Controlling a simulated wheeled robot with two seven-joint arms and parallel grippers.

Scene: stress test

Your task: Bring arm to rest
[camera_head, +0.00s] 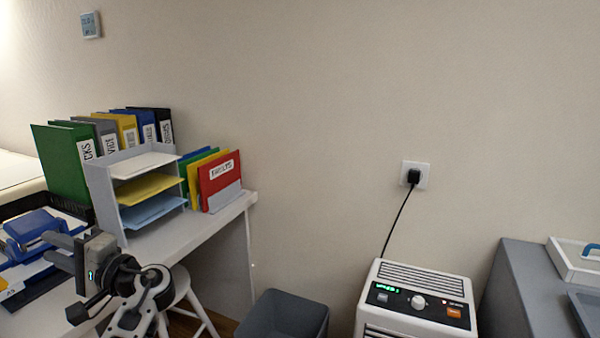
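My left gripper (50,248) is at the lower left, in front of the white desk (205,232). Its two grey fingers point left and stand apart, with nothing visible between them. Behind the fingers is a blue hole punch or similar desk tool (32,226); I cannot tell from this view how near they are to it. My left arm's dark and light links run down out of the bottom edge. My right gripper is not in view.
A paper tray rack (108,200), upright binders (66,165) and a red folder (220,180) stand on the desk. A white stool (184,290), grey bin (283,315), plugged-in white appliance (420,298) and grey cabinet (525,290) stand right of my arm.

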